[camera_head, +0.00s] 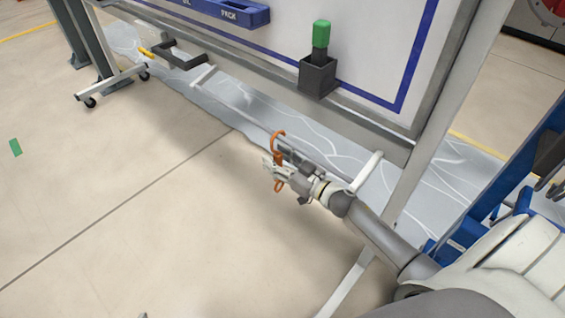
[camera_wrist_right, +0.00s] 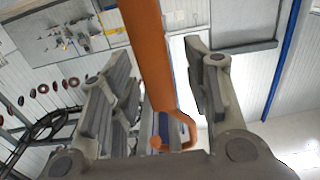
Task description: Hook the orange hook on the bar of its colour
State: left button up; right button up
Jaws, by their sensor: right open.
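The orange hook (camera_head: 278,137) is upright at my right gripper, its curved top above the fingers and a smaller loop below them. A thin pale bar (camera_head: 240,108) runs along the lower front of the whiteboard stand, and the hook's top overlaps it in the head view. I cannot tell whether the curve goes over the bar or is in front of it. My right gripper (camera_head: 274,166) is open around the hook's stem. In the right wrist view the hook (camera_wrist_right: 147,50) stands between the spread fingers, with a gap on the right side. My left gripper is not in view.
The whiteboard (camera_head: 345,50) carries a blue tray (camera_head: 225,12) and a dark holder (camera_head: 318,76) with a green-topped object (camera_head: 321,33). White stubs (camera_head: 367,170) stick out near the bar. A blue frame (camera_head: 510,170) stands at right.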

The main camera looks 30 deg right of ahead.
grip_shut()
grip_release()
jog(key=v, duration=1.2)
